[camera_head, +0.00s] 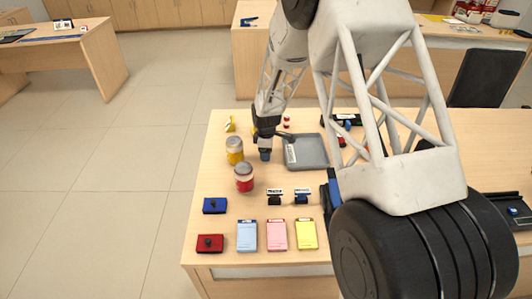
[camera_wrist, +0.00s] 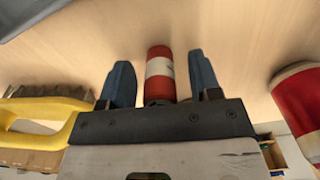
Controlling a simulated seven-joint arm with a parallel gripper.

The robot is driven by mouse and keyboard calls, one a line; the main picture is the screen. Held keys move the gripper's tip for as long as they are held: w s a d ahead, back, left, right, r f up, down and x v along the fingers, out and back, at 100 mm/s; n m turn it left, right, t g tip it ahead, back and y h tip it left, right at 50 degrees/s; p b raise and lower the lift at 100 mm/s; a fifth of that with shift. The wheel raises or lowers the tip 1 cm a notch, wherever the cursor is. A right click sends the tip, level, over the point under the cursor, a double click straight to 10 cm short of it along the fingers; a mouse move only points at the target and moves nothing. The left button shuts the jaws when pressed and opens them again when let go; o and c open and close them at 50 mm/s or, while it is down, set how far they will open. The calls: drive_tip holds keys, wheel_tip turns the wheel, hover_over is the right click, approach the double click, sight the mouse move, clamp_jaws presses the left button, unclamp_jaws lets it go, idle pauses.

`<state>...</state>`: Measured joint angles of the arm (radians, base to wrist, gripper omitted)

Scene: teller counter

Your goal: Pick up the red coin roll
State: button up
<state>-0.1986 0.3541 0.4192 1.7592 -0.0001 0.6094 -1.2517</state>
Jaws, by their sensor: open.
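The red coin roll (camera_wrist: 158,60), a short cylinder with red ends and a white band, shows in the wrist view. It stands between the two blue fingers of my gripper (camera_wrist: 159,72), with a visible gap on each side. Its near end is partly hidden by the gripper body. My gripper is open and holds nothing.
A yellow object (camera_head: 230,124) is behind. Stamps, pads and colored packs (camera_head: 277,236) fill the front of the counter.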

drive_tip(key=shift+c, duration=0.3)
clamp_jaws()
idle(0.3)
drive_tip(key=shift+r, duration=0.2)
drive_tip(key=shift+r, duration=1.35)
drive_tip(key=shift+s+r, duration=0.15)
drive_tip(key=shift+r, duration=0.15)
drive_tip(key=s+d, duration=0.1)
drive_tip(key=s, duration=0.4)
drive_tip(key=s+d+r, duration=0.1)
drive_tip(key=s, duration=0.4)
drive_tip(key=s+d, duration=0.1)
drive_tip(key=s, duration=0.4)
drive_tip(key=shift+s+r, duration=0.2)
